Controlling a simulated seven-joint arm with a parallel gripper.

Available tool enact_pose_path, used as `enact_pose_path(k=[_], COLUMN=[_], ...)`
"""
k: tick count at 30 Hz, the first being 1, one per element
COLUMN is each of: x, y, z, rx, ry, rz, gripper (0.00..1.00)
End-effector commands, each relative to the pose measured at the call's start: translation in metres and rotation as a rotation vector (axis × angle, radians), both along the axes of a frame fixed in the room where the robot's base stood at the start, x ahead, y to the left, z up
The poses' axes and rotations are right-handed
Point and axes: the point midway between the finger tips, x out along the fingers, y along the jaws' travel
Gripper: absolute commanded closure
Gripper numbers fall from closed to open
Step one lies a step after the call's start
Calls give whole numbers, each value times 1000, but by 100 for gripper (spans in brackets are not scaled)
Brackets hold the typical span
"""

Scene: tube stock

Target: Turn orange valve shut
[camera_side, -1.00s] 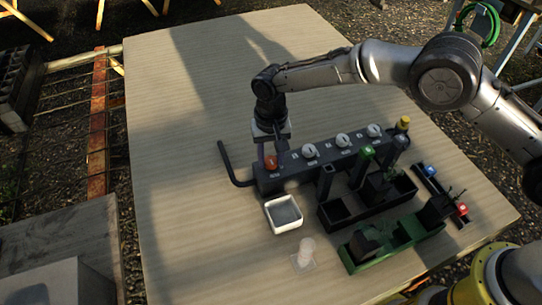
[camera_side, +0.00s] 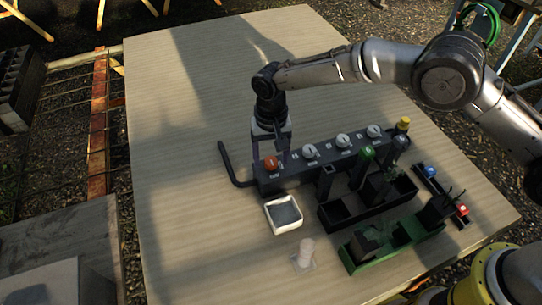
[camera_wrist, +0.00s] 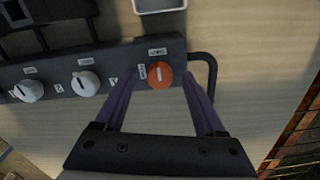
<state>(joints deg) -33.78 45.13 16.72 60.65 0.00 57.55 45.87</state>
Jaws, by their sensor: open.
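The orange valve (camera_side: 270,163) is a round knob at the left end of a dark manifold block (camera_side: 330,160). In the wrist view the orange valve (camera_wrist: 160,75) has a pale pointer mark that lies along the picture's vertical. My gripper (camera_side: 271,160) is open, pointing down at the orange valve's end of the block. In the wrist view my gripper's fingers (camera_wrist: 170,92) stand apart with the orange valve between them, nearer the left finger. I cannot tell whether a finger touches it.
White knobs (camera_side: 310,151) line the same block, with a yellow-topped part (camera_side: 403,124) at its far end. A bent dark pipe (camera_side: 231,165) leaves the left end. A white tray (camera_side: 272,217), a black rack (camera_side: 333,216) and a green rack (camera_side: 352,262) stand in front. The table's left is clear.

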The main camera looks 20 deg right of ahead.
Motion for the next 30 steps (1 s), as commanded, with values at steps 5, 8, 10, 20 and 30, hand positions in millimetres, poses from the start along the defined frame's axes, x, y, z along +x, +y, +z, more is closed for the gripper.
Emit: enact_pose_path(k=[5, 8, 10, 20, 30], x=[1, 1, 1, 1, 0], y=[1, 1, 1, 0, 0], z=[30, 53, 68, 123, 134], rx=[3, 5, 4, 3, 2], ry=[-5, -7, -6, -4, -2], rz=[0, 0, 0, -1, -1], gripper=[28, 28, 28, 28, 28])
